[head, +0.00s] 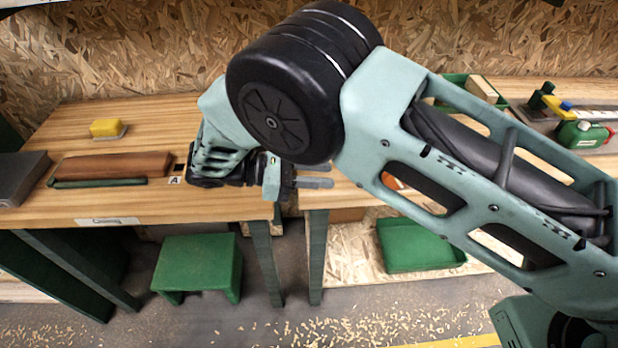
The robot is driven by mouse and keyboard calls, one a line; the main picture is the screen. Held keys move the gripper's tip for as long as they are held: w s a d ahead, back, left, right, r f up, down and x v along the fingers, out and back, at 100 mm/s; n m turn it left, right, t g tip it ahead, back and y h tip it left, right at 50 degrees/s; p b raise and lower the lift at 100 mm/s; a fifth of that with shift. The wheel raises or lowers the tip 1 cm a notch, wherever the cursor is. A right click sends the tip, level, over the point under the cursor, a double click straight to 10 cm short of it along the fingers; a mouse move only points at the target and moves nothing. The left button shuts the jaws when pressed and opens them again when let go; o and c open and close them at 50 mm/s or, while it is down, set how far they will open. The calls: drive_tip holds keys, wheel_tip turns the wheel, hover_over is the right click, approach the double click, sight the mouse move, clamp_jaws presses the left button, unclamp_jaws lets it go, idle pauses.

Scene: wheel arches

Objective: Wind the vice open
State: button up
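No vice with a clear screw or handle can be made out; my arm covers much of the benches' middle. My wrist and arm hide what lies behind.
The left bench (235,203) holds a wooden block (115,165), a yellow block (106,128) and a grey block (20,178). A green stool (200,265) and green tray (425,258) are below.

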drive_tip(key=shift+v, duration=0.9)
